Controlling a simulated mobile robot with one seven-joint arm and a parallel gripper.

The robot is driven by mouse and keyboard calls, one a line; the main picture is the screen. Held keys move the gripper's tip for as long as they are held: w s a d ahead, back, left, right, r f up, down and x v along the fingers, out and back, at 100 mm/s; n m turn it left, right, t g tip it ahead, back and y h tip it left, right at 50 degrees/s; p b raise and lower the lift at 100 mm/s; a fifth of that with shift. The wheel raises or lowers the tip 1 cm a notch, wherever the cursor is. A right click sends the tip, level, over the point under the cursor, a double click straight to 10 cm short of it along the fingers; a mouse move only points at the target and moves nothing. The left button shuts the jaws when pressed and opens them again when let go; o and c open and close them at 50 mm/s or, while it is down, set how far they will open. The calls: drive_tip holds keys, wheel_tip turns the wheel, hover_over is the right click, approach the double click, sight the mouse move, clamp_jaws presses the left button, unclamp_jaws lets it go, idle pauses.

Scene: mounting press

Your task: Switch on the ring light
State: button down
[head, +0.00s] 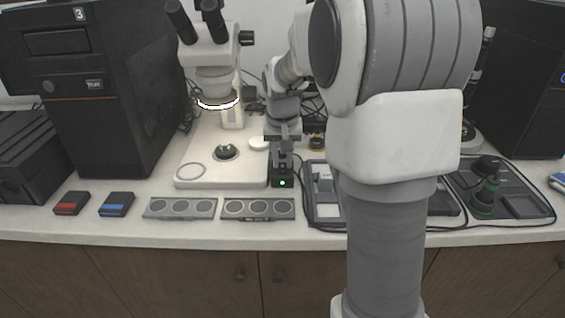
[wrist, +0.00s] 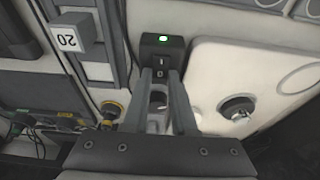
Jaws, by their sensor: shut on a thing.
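The ring light (head: 218,103) sits under the microscope head and glows white. Its small black control box (head: 282,179) stands at the right edge of the microscope base, with a green lamp lit on it. In the wrist view the black box (wrist: 160,48) shows the green lamp and a rocker switch (wrist: 160,68) marked I and 0. My gripper (wrist: 160,76) has its fingertips at the box, one on either side of the rocker. It also shows over the box in the head view (head: 283,156). The exact contact is hard to see.
The microscope base (head: 195,178) lies just left of the box. A grey tray (head: 322,212) with a cable is close on its right. Two sample holders (head: 258,209) and red and blue boxes (head: 116,204) lie along the front. A computer tower (head: 110,100) stands at left.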

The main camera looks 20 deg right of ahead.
drive_tip(key=c, duration=0.7)
unclamp_jaws()
drive_tip(key=shift+r, duration=0.1)
drive_tip(key=p+v, duration=0.4)
drive_tip(key=v, duration=1.3)
drive_tip(key=shift+r+p, duration=0.15)
drive_tip(key=shift+p, duration=0.2)
